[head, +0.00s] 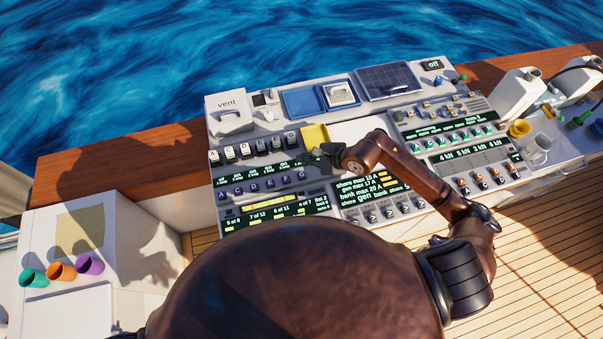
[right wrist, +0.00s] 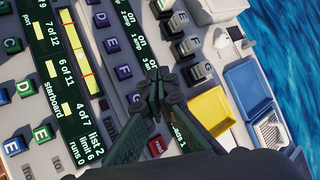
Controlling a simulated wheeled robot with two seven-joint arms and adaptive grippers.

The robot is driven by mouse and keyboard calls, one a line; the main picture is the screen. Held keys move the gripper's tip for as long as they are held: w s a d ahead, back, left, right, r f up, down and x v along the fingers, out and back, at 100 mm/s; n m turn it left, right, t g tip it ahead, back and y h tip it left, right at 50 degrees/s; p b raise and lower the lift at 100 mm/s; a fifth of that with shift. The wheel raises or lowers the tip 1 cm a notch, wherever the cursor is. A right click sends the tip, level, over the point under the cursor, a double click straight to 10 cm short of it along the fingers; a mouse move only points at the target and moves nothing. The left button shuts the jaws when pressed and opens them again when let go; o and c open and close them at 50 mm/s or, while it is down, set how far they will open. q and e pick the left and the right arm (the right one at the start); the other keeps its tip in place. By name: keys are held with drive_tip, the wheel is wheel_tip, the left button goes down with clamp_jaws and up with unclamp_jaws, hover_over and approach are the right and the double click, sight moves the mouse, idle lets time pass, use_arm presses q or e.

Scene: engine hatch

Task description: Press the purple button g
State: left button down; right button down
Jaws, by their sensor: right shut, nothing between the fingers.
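The purple button G (head: 301,176) is at the right end of a row of purple lettered buttons on the console. It also shows in the right wrist view (right wrist: 134,98), just beside the fingers and below the purple F button (right wrist: 123,71). My right gripper (head: 318,152) is shut and empty, over the console close to the yellow tray. In the right wrist view its fingertips (right wrist: 153,76) are together, up and to the right of G. I cannot tell their exact height above the panel. My left gripper is not in view.
A row of black-and-white lettered switches (head: 245,150) lies above the purple row. A yellow tray (head: 314,134) and a blue tray (head: 299,101) are behind. A red "read" button (right wrist: 157,146) sits near the fingers.

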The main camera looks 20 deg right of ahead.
drive_tip(key=shift+f, duration=0.1)
drive_tip(key=b, duration=0.5)
hover_over(299, 173)
drive_tip(key=s+d, duration=0.1)
drive_tip(key=s, duration=0.1)
drive_tip(key=f, duration=0.7)
drive_tip(key=shift+w+d+f, duration=0.15)
drive_tip(key=shift+w, duration=0.1)
drive_tip(key=shift+f+b, duration=0.35)
drive_tip(key=shift+f, duration=0.35)
drive_tip(key=shift+f+b, duration=0.4)
drive_tip(key=shift+b, duration=0.05)
drive_tip(key=shift+f+b, duration=0.75)
drive_tip(key=shift+f, duration=0.05)
idle(0.8)
drive_tip(key=shift+r+p, duration=0.8)
drive_tip(key=shift+r, duration=0.45)
